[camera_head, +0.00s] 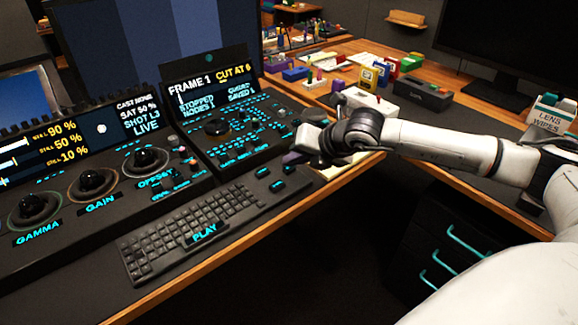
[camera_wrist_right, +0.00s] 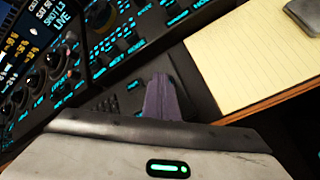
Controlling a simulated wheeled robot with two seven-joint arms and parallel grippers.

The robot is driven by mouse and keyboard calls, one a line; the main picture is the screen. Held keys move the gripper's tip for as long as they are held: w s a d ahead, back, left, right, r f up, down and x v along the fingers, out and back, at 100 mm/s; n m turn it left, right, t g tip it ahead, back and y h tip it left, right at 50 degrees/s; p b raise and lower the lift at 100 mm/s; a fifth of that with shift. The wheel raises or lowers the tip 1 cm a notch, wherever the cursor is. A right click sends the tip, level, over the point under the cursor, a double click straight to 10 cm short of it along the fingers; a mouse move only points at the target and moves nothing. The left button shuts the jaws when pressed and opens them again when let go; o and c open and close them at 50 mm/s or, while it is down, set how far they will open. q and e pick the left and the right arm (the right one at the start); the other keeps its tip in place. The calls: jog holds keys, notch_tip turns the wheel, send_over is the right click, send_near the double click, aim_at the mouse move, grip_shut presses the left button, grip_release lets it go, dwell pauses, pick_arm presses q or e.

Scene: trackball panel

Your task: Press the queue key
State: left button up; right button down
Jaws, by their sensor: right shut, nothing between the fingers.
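The control panel (camera_head: 205,150) with glowing cyan labels stands left of my right gripper; its small screen (camera_head: 212,85) reads "FRAME 1" and "CUT AT 6". I cannot read which key is the queue key. Small separate keys (camera_head: 277,185) with cyan labels lie at the right end of the keyboard (camera_head: 190,230). My right gripper (camera_head: 293,158) is over the desk at the panel's right front corner. In the right wrist view its purple-grey fingers (camera_wrist_right: 160,98) are shut and empty, close to small labelled keys (camera_wrist_right: 133,86). Whether they touch anything is unclear. My left gripper is out of view.
Trackballs (camera_head: 145,160) stand along the left console. A yellow notepad (camera_wrist_right: 255,55) lies beside the gripper in the wrist view. The desk's wooden front edge (camera_head: 235,236) runs below the keyboard. A lens wipes box (camera_head: 548,115) stands at right.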

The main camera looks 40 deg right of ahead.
jog(key=shift+r, duration=0.75)
notch_tip(320, 180, up, 5)
jog(key=shift+r+p, duration=0.1)
jog(key=shift+p, duration=1.05)
jog(key=shift+a, duration=0.1)
